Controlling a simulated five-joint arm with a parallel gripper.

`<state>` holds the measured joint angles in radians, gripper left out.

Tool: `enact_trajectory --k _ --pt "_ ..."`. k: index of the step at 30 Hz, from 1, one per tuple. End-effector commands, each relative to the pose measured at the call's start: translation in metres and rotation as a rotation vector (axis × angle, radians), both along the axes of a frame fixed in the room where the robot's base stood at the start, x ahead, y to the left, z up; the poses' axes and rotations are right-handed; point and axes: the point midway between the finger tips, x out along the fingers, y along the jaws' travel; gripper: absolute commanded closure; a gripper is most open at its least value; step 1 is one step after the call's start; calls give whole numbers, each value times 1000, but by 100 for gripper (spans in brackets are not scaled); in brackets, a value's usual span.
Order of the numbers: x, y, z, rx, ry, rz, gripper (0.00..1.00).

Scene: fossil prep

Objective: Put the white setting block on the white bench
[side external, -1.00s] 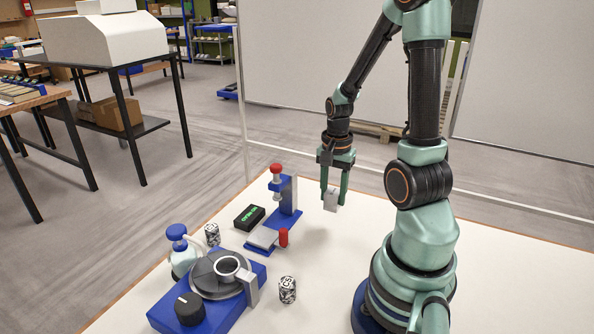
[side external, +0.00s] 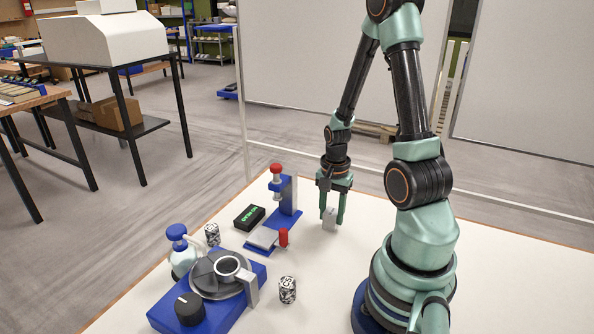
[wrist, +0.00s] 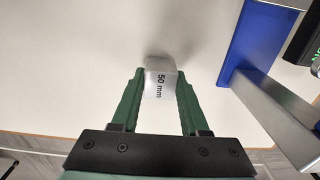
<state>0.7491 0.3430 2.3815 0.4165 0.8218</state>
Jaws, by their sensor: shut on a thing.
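The white setting block (side external: 329,219) is a small pale block between the fingers of my gripper (side external: 332,214). In the wrist view the block (wrist: 160,80) carries the dark label "50 mm" and sits between the green fingertips of my gripper (wrist: 160,95). My gripper is shut on it, pointing down. The block is low over the white bench (side external: 480,262), close to its surface; I cannot tell for certain whether its underside touches.
A blue stand with red knobs (side external: 284,215) is just left of my gripper. A black box with green digits (side external: 249,217), two patterned cylinders (side external: 287,289), a spray bottle (side external: 182,252) and a blue turntable unit (side external: 208,298) stand further left and front. Bench behind the block is clear.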

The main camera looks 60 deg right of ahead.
Motion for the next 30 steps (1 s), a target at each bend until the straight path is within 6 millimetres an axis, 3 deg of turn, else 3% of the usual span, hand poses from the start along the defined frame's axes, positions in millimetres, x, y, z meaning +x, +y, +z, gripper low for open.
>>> enact_trajectory --k 2,3,4,5,17,23,30 --pt "0 0 -2 0 0 0 100" --pt "0 0 -2 0 0 0 40" --pt "0 0 -2 0 0 0 29" --pt "0 0 -2 0 0 0 26" --pt "0 0 2 -1 -1 0 26" --pt "1 -1 24 -4 -5 0 26" --pt "1 -1 62 -5 -5 0 26"
